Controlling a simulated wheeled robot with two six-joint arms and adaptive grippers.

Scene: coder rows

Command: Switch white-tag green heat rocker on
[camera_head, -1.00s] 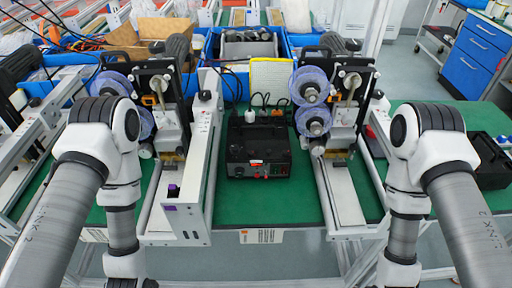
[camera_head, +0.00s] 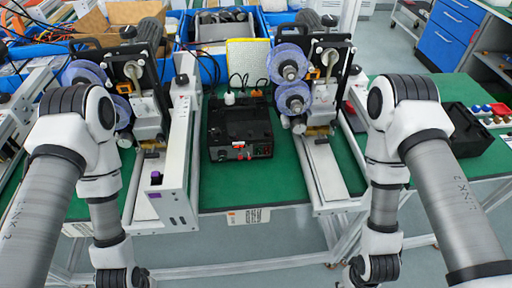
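A black control box (camera_head: 240,125) stands on the green table between two coding machines, with a small front panel facing me. The panel carries small red parts and a greenish spot (camera_head: 265,150) at its right. A red-and-white mark (camera_head: 239,145) sits near the panel's top. The parts are too small to tell which is the white-tag green heat rocker or how it is set. My two arms come down at left and right, in front of the table. Both grippers are below the picture's edge.
The left coding machine (camera_head: 145,100) and right coding machine (camera_head: 315,95) flank the box, each with a long rail running toward me. Blue bins (camera_head: 209,68) stand behind. Another black box (camera_head: 462,135) lies at the right. Green table (camera_head: 225,185) is bare before the central box.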

